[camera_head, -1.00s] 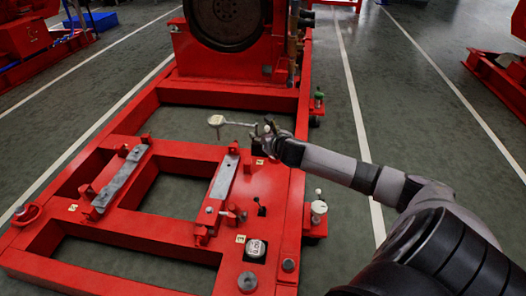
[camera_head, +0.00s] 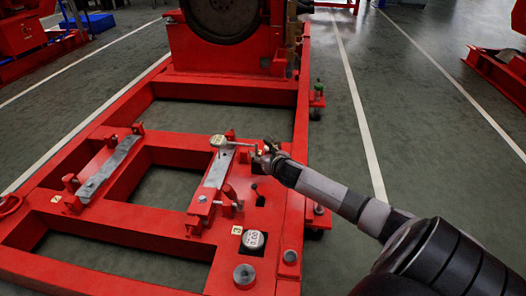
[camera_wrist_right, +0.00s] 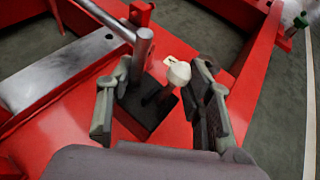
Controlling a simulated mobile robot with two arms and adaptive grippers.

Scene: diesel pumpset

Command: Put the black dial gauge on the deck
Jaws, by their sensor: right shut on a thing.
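My right gripper (camera_head: 264,150) is shut on the black dial gauge, over the right side of the red frame. The gauge's round pale dial (camera_head: 219,141) sticks out to the left on a thin rod, by the far end of a grey plate. In the right wrist view, its dark block base (camera_wrist_right: 150,112) and metal post (camera_wrist_right: 141,58) show between the gripper's fingers (camera_wrist_right: 160,105), with a cream knob (camera_wrist_right: 178,73). I cannot tell whether the base touches the red deck (camera_head: 183,232) below it. My left gripper is not in view.
Two grey plates (camera_head: 109,170) (camera_head: 214,178) are clamped on the deck. A big dark wheel (camera_head: 222,12) stands at the back. The frame has open gaps.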

